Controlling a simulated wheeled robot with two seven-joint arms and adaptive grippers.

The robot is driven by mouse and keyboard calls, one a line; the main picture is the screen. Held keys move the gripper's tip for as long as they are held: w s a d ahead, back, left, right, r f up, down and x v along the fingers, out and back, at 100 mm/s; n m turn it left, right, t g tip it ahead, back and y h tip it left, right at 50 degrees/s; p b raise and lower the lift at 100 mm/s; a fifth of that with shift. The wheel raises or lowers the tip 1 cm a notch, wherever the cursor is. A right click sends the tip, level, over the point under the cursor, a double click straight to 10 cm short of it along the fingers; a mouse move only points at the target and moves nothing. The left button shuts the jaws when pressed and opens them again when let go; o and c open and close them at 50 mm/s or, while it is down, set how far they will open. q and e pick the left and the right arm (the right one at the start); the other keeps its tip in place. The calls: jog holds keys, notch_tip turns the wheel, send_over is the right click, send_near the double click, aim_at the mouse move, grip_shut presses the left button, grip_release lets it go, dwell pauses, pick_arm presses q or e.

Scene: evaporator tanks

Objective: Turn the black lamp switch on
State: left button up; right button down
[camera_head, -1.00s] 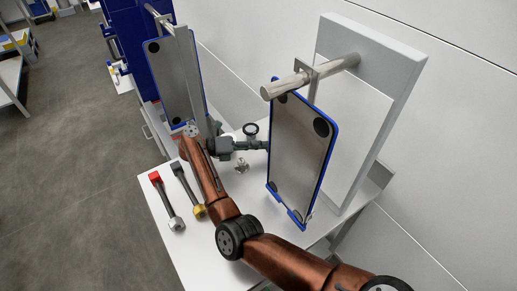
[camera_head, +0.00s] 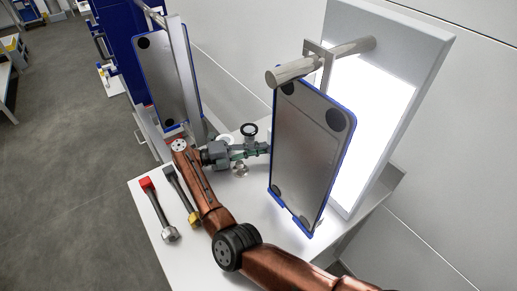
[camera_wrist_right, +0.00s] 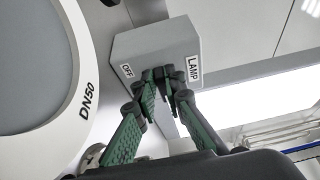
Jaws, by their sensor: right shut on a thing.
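In the right wrist view a grey switch box (camera_wrist_right: 150,45) carries a LAMP label (camera_wrist_right: 193,68) and an OFF label (camera_wrist_right: 127,70). My right gripper (camera_wrist_right: 166,76) has its green-padded fingers drawn together at the face of this box, between the two labels. The black lamp switch is mostly hidden between the fingertips. In the head view my right gripper (camera_head: 262,149) reaches behind the blue-edged plate on the right, which hides the switch box. The lamp panel (camera_head: 372,110) behind that plate glows bright white. My left gripper is not in view.
A blue-edged plate (camera_head: 305,150) hangs from a steel bar (camera_head: 320,62) close to my right gripper. A second such plate (camera_head: 170,75) stands farther back. A red-ended tool (camera_head: 158,205) and a yellow-ended tool (camera_head: 180,195) lie on the white table (camera_head: 150,238).

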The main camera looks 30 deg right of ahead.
dwell(0.4)
jog(key=c, duration=2)
grip_release()
jog(key=shift+a+r, duration=0.1)
jog(key=shift+r, duration=4.9)
